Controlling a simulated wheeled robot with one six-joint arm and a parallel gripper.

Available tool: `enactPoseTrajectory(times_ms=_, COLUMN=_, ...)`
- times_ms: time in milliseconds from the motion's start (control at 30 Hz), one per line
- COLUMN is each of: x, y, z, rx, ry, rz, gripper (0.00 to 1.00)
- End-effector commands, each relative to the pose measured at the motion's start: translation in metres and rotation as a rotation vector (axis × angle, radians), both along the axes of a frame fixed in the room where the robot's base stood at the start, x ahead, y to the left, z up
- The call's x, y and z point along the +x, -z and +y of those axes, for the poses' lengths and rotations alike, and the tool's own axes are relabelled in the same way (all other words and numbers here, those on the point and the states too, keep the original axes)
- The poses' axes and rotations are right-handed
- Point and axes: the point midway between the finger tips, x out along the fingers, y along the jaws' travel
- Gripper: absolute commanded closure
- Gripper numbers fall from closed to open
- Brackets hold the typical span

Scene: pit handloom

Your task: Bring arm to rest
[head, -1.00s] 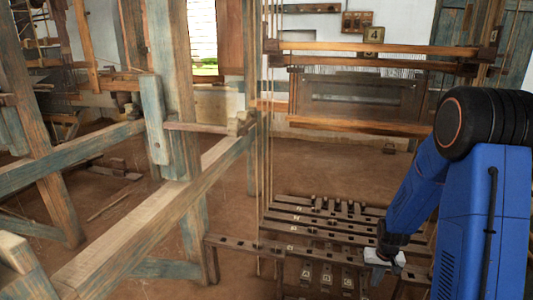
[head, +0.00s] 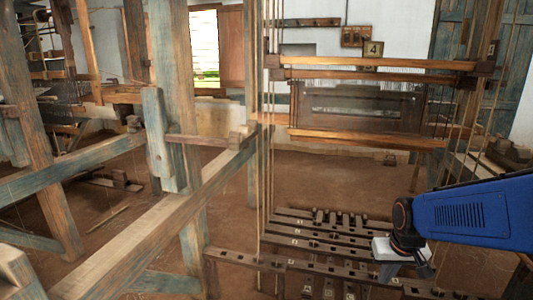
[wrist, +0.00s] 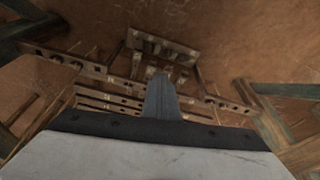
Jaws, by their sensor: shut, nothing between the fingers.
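My blue arm (head: 470,213) reaches in from the right edge in the head view and ends above the dark slatted treadle frame. My gripper (wrist: 158,76) shows in the wrist view as one narrow grey wedge, its fingers together with nothing in them. In the head view only its dark wrist joint and pale mount (head: 386,249) show clearly; the fingertips are hard to make out. The treadle frame (head: 300,243) lies below, with several parallel slats and small numbered tags. My gripper appears apart from it.
A long wooden beam (head: 150,225) runs across the left front, beside a thick upright post (head: 168,95). Open brown floor (head: 345,175) lies between the treadles and the back wall.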

Motion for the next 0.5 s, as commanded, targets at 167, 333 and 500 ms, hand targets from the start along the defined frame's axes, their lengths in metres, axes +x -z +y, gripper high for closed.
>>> enactPoseTrajectory(times_ms=167, x=-0.035, y=-0.030, z=0.012, rx=-0.003, ry=-0.024, rz=-0.039, gripper=1.00)
enactPoseTrajectory(times_ms=333, x=-0.070, y=-0.051, z=0.022, rx=-0.005, ry=-0.045, rz=-0.070, gripper=1.00)
enactPoseTrajectory(times_ms=500, x=-0.107, y=-0.067, z=0.030, rx=-0.006, ry=-0.066, rz=-0.100, gripper=1.00)
